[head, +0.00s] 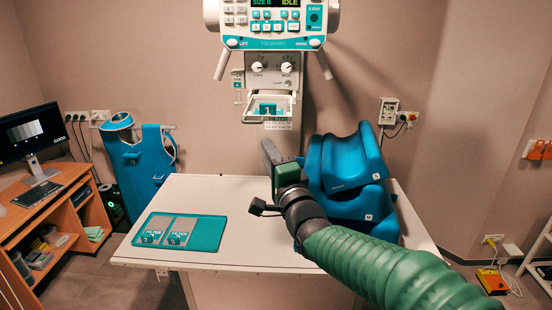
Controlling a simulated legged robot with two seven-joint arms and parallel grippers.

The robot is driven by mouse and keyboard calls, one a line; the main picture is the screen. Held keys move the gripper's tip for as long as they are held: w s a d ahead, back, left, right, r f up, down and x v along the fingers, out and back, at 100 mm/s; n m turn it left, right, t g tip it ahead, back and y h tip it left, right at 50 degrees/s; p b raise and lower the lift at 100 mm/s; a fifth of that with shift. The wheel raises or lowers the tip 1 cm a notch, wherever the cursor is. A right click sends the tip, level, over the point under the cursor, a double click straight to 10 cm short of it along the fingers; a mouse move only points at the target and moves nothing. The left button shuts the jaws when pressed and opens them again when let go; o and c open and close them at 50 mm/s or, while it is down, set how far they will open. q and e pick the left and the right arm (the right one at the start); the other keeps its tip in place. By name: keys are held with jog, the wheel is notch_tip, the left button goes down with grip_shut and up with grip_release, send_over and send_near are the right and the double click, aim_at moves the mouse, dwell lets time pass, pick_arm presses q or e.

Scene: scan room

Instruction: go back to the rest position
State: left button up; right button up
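My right arm with its green sleeve comes in from the lower right over the table. No held thing shows. My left gripper is not in view.
The white table (210,263) bears a teal tray (208,239) with two filter plates (180,231) and stacked blue pads (345,165). A filter plate (267,109) sits in the X-ray head's holder (283,107). A desk (50,205) stands left.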

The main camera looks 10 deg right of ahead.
jog(key=s+d+f+n+g+h+b, duration=0.15)
jog(key=s+f+n+g, duration=0.3)
jog(key=f, duration=0.95)
jog(key=s+d+f+n+g+h+b, duration=0.1)
jog(key=s+d+f+n+g, duration=0.35)
jog(key=f, duration=0.85)
jog(key=s+f+n+g, duration=0.3)
jog(key=s+f, duration=0.5)
jog(key=s, duration=0.3)
jog(key=s+d+f+n+g+b, duration=0.1)
jog(key=s+f+n+g, duration=0.2)
jog(key=s+f+g, duration=0.2)
jog(key=s+f, duration=0.3)
jog(key=s, duration=0.3)
jog(key=shift+n, duration=0.3)
